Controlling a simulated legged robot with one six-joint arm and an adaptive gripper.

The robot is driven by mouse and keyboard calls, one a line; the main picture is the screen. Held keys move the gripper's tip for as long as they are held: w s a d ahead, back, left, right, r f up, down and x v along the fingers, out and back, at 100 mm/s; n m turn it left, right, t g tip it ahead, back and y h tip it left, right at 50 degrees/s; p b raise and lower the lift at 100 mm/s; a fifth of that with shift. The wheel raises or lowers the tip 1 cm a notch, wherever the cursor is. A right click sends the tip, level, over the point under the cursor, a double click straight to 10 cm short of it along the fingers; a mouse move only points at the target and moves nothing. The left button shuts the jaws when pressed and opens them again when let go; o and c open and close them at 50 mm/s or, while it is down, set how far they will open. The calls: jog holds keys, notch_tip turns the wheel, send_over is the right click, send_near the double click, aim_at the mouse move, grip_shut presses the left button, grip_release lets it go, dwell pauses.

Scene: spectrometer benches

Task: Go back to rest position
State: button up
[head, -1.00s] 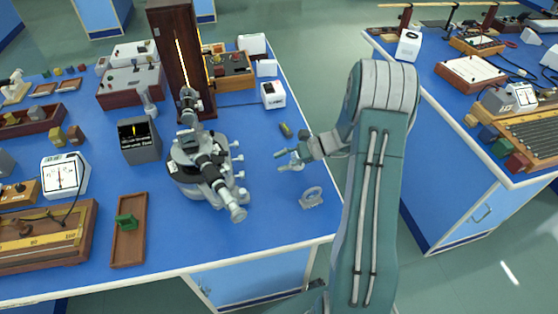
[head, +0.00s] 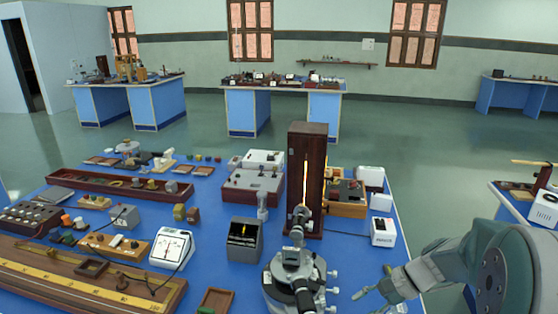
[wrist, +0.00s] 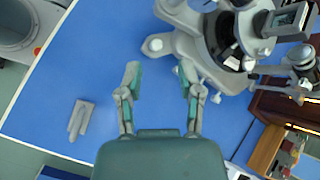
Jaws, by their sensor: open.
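My gripper (head: 374,286) is at the lower right of the head view, over the blue bench (head: 345,262) and to the right of the grey spectrometer (head: 290,277). In the wrist view my gripper (wrist: 160,76) has its two green-grey fingers spread apart, with only bare blue bench top between them. The spectrometer (wrist: 215,50) stands close beyond the fingertips at the upper right there. My arm is folded at the right of the head view, and its lower part is cut off.
A small grey piece (wrist: 80,118) lies on the bench left of my gripper in the wrist view. A tall dark wooden lamp housing (head: 308,175) stands behind the spectrometer, with a white box (head: 383,231) to its right. Another bench (head: 520,203) is at the right, across an aisle.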

jog(key=s+a+r+n+t+h, duration=0.2)
jog(key=s+r+n+h, duration=0.2)
jog(key=s, duration=0.4)
jog(key=s+a+r+n+t+h, duration=0.1)
jog(key=s+r+n+t+h, duration=0.2)
jog(key=s+r+n, duration=0.4)
jog(key=shift+s+a+r+n+h, duration=0.35)
jog(key=shift+s+r+h, duration=0.2)
jog(key=shift+s+h, duration=0.4)
